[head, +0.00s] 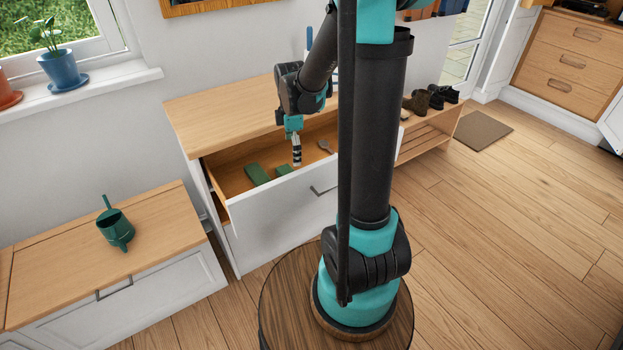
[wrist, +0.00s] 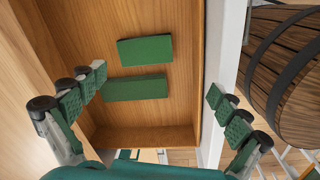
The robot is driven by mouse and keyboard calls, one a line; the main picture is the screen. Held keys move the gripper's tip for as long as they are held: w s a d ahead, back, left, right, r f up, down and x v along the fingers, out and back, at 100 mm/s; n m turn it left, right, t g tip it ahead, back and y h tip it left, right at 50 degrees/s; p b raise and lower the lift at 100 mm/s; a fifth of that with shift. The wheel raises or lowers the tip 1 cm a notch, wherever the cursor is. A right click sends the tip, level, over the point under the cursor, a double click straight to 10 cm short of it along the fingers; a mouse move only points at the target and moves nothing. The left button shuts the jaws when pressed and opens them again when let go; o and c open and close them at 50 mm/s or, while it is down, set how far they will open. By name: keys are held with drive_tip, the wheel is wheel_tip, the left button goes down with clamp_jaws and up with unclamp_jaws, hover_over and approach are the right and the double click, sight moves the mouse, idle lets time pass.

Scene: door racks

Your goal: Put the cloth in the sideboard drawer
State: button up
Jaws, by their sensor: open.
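The sideboard drawer (head: 222,172) is pulled open, with its white front towards me. Its wooden floor also shows in the wrist view (wrist: 185,110). Two flat green pieces lie in it: a longer one (head: 257,174) and a shorter-looking one (head: 284,170). Both also show in the wrist view, one (wrist: 145,50) beside the other (wrist: 136,88). I cannot tell for sure which is the cloth. My gripper (head: 297,157) is over the drawer, fingers pointing down. In the wrist view my gripper (wrist: 157,82) is open with nothing between its fingers.
The sideboard top (head: 225,108) overhangs the drawer's back. A green watering can (head: 116,228) stands on the low bench (head: 60,262) at left. Shoes (head: 420,100) sit on a rack at right.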

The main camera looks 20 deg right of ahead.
sight(306, 170)
drive_tip(key=s+m, duration=0.2)
drive_tip(key=s+d+m+t, duration=0.1)
drive_tip(key=s+m, duration=0.2)
drive_tip(key=s+d+m, duration=0.1)
drive_tip(key=s+m, duration=0.2)
drive_tip(key=shift+s+d+r+t, duration=0.1)
drive_tip(key=shift+s+r+t, duration=0.15)
drive_tip(key=shift+t, duration=0.05)
drive_tip(key=s+d+f+m+t, duration=0.1)
drive_tip(key=s+f+m, duration=0.1)
drive_tip(key=s+m, duration=0.6)
drive_tip(key=shift+s+d+f+m+t, duration=0.25)
drive_tip(key=shift+s+m+t, duration=0.15)
drive_tip(key=shift+m, duration=0.4)
